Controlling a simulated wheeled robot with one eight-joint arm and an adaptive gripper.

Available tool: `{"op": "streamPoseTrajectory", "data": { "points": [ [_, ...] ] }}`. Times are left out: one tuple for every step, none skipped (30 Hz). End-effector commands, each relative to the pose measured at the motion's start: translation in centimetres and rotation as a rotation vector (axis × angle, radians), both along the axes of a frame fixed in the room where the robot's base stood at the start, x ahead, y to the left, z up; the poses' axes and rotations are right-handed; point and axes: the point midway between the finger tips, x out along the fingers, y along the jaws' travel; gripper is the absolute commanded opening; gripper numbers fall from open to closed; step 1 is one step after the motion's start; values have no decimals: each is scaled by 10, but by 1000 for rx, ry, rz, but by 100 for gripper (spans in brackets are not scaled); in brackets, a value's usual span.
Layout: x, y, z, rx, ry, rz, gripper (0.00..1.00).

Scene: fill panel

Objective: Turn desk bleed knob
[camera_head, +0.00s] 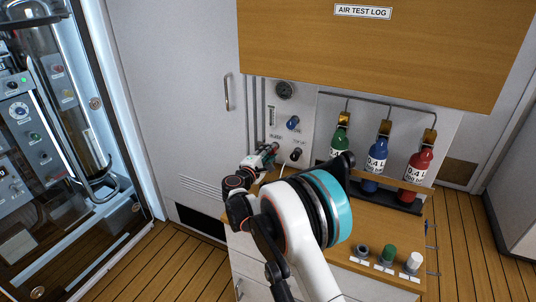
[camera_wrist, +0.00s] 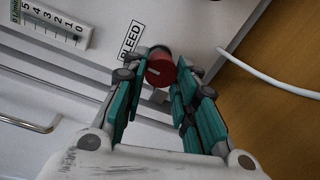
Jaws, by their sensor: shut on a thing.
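The bleed knob (camera_wrist: 161,72) is a red round knob with a pale pointer line, on the light panel beside the label BLEED (camera_wrist: 131,40) in the wrist view. My gripper (camera_wrist: 167,68) has its teal fingers on both sides of the knob and is shut on it. In the head view my gripper (camera_head: 268,153) reaches to the lower left of the panel (camera_head: 307,120). There the knob is mostly hidden by the fingers.
A blue knob (camera_head: 293,123), a black knob (camera_head: 296,154) and a gauge (camera_head: 284,90) are on the panel nearby. Green, blue and red bottles (camera_head: 419,172) stand at right. A white hose (camera_wrist: 270,80) runs beside my gripper.

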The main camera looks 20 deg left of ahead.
Motion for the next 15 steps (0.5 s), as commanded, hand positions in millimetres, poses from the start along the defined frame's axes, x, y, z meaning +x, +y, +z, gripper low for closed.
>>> {"op": "streamPoseTrajectory", "data": {
  "points": [
    [0, -1, 0, 3, 0, -1, 3],
    [0, -1, 0, 3, 0, -1, 3],
    [0, -1, 0, 3, 0, -1, 3],
    [0, -1, 0, 3, 0, -1, 3],
    [0, -1, 0, 3, 0, -1, 3],
    [0, -1, 0, 3, 0, -1, 3],
    [0, -1, 0, 3, 0, -1, 3],
    [0, -1, 0, 3, 0, -1, 3],
    [0, -1, 0, 3, 0, -1, 3],
    [0, -1, 0, 3, 0, -1, 3],
    [0, -1, 0, 3, 0, -1, 33],
    [0, -1, 0, 3, 0, -1, 42],
    [0, -1, 0, 2, 1, -1, 47],
    [0, -1, 0, 2, 1, -1, 47],
    [0, 0, 0, 2, 1, -1, 47]
  ]
}}
